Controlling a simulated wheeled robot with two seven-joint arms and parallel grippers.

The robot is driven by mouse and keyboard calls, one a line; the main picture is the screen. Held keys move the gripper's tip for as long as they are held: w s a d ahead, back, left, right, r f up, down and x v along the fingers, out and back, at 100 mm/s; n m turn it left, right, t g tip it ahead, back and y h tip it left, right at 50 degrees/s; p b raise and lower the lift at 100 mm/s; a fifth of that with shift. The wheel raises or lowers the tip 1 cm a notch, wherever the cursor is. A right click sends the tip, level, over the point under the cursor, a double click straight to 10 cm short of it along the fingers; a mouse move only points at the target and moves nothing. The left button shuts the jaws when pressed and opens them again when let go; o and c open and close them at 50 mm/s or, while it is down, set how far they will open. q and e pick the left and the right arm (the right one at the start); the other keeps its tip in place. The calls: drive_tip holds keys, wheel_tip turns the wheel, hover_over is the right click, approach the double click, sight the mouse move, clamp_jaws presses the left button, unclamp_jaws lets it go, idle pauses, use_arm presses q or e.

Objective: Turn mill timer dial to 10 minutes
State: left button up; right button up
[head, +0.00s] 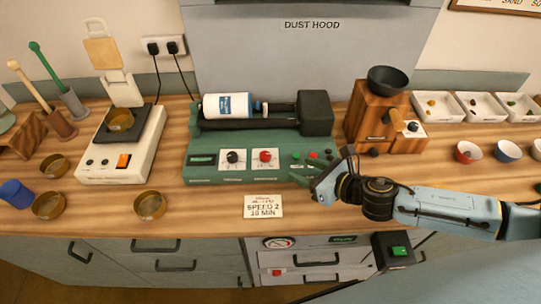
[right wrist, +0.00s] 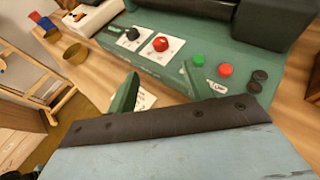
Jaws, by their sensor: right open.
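The green mill (head: 200,172) stands mid-table with a white jar (head: 228,106) lying on top. Its front panel has a black dial (head: 232,157) and, right of it, a red dial (head: 265,156), each on a white plate. I cannot read the plate markings or tell which dial is the timer. Both also show in the right wrist view, black (right wrist: 132,34) and red (right wrist: 160,44). A card (head: 263,206) before the mill reads "SPEED 2, 10 MIN". My right gripper (head: 318,187) is open and empty at the mill's front right, apart from both dials. My left gripper is out of view.
A green button (right wrist: 198,60) and a red button (right wrist: 225,69) sit right of the dials. A white scale (head: 125,155) and brass bowls (head: 150,205) stand left. A wooden grinder (head: 370,120) stands right, behind my right arm. The table's front edge runs close below the card.

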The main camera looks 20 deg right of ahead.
sight(268, 157)
drive_tip(key=x, duration=1.3)
drive_tip(key=shift+w+a+f, duration=0.1)
drive_tip(key=c, duration=1)
drive_tip(key=shift+o, duration=0.2)
